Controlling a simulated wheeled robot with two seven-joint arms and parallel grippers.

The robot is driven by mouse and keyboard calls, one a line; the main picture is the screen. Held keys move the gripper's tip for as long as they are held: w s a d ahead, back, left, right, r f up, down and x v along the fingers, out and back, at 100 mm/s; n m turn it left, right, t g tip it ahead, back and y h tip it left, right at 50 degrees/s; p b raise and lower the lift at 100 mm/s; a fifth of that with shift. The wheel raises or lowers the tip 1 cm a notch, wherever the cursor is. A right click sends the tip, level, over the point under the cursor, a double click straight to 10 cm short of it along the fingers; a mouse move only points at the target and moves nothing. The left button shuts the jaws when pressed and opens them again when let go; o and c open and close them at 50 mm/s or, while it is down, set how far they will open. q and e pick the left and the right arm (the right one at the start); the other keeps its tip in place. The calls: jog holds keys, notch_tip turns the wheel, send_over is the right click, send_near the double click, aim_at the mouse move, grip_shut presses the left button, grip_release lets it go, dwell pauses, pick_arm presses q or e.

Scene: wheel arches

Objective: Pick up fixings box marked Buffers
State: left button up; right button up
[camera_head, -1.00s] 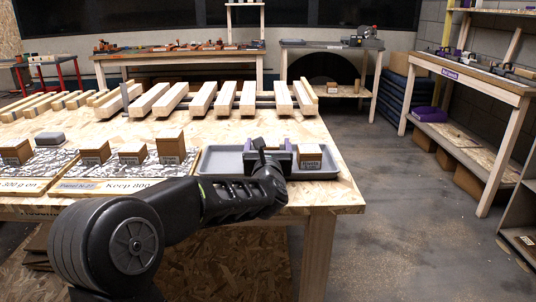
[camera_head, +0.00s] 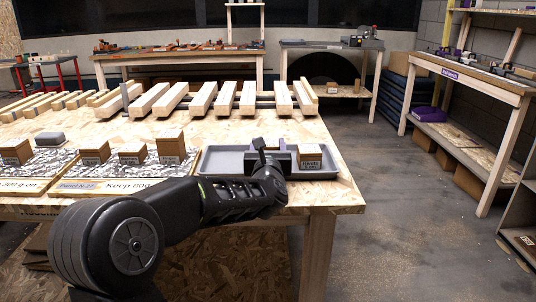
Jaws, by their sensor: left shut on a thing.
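My left gripper (camera_head: 271,157) is over the grey tray (camera_head: 213,161) at the right end of the near table. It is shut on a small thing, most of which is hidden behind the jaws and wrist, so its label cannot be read. A small brown box (camera_head: 310,157) with a white label stands in the tray, just right of the gripper. Its label looks like "Rivets", but the print is tiny. No label reading Buffers can be made out. My right gripper is not in view.
Several brown boxes, such as this tall one (camera_head: 171,145), stand on patterned panels left of the tray. A grey block (camera_head: 49,139) lies farther left. Pale wooden beams (camera_head: 203,98) fill the table's back. Floor right of the table is clear.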

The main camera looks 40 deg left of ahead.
aim_at(268, 144)
pick_arm(q)
jog(key=shift+c, duration=0.9)
jog(key=shift+r, duration=0.1)
notch_tip(268, 144, up, 10)
jog(key=p, duration=0.3)
